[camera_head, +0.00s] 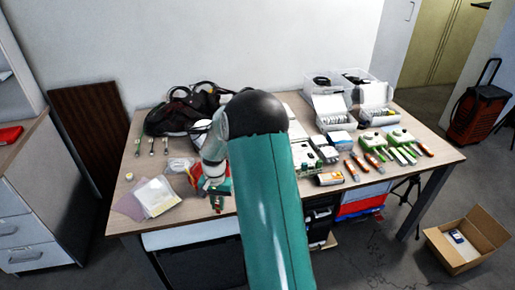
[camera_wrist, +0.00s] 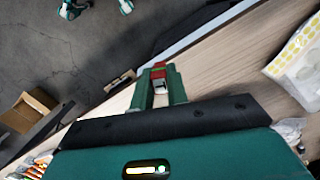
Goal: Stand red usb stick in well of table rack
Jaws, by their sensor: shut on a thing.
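My gripper (camera_wrist: 159,88) is shut on the red usb stick (camera_wrist: 158,70). In the wrist view its red body and a pale metal part show between the green fingers. In the head view my gripper (camera_head: 217,200) is over the front left part of the table, and the stick is too small to make out there. A small brown block with a dark slot (camera_wrist: 120,81) lies near the table edge in the wrist view, apart from the gripper; it may be the table rack, but I cannot tell for sure. My arm hides the middle of the table in the head view.
Clear bags with sheets (camera_head: 153,197) lie left of my gripper. A dark backpack (camera_head: 180,110) is behind. Orange-handled tools (camera_head: 358,164) and white boxes (camera_head: 331,112) crowd the right side.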

